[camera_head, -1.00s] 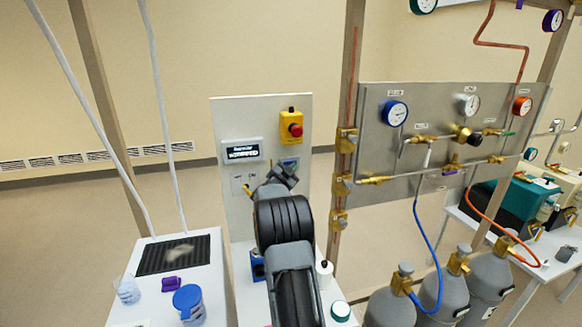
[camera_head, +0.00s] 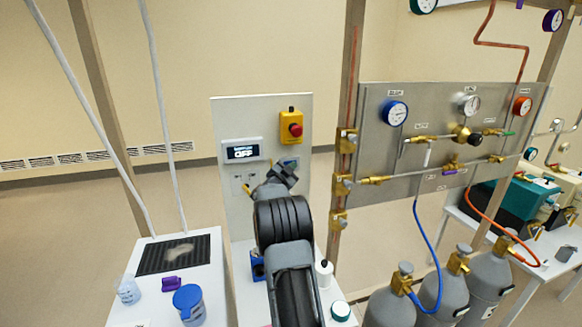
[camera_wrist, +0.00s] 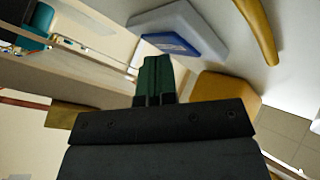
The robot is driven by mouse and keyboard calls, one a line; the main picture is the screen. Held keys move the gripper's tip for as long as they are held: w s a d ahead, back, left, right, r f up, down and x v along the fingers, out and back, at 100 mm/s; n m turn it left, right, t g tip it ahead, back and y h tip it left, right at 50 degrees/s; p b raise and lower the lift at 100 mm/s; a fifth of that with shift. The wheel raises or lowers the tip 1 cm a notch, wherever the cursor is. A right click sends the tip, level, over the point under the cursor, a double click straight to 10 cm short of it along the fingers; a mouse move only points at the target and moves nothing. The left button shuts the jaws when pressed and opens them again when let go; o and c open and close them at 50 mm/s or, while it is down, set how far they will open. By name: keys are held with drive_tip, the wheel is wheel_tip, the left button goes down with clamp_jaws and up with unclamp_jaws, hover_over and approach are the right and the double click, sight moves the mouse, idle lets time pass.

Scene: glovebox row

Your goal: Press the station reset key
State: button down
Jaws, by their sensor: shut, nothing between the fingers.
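The station panel (camera_head: 233,112) is an upright light board with a display (camera_head: 242,151) that reads OFF under a small line of text. A small blue key (camera_head: 291,161) in a pale housing sits right of the display, partly hidden by my gripper (camera_head: 285,174). In the wrist view the blue key (camera_wrist: 172,44) lies in a pale raised frame (camera_wrist: 188,24), just beyond my gripper's fingertips (camera_wrist: 156,64). The green fingers are shut together and empty. I cannot tell whether they touch the key.
A yellow box with a red mushroom button (camera_head: 291,126) is above the key; its yellow side (camera_wrist: 226,92) is close in the wrist view. A gauge panel (camera_head: 440,120) stands right, gas cylinders (camera_head: 438,292) below. A bench (camera_head: 180,270) with a blue jar (camera_head: 188,303) is left.

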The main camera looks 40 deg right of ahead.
drive_tip(key=shift+s, duration=0.1)
drive_tip(key=shift+s+a+b, duration=0.35)
drive_tip(key=shift+s+b, duration=0.15)
drive_tip(key=shift+s, duration=0.05)
drive_tip(key=shift+s+a+b, duration=0.4)
drive_tip(key=shift+s+b, duration=0.15)
drive_tip(key=shift+s, duration=0.2)
drive_tip(key=shift+s+a+b, duration=0.4)
drive_tip(key=shift+s+b, duration=0.1)
drive_tip(key=shift+s, duration=0.2)
drive_tip(key=shift+s+a+b, duration=0.4)
drive_tip(key=shift+s+b, duration=0.15)
drive_tip(key=shift+s, duration=0.2)
drive_tip(key=shift+w, duration=0.15)
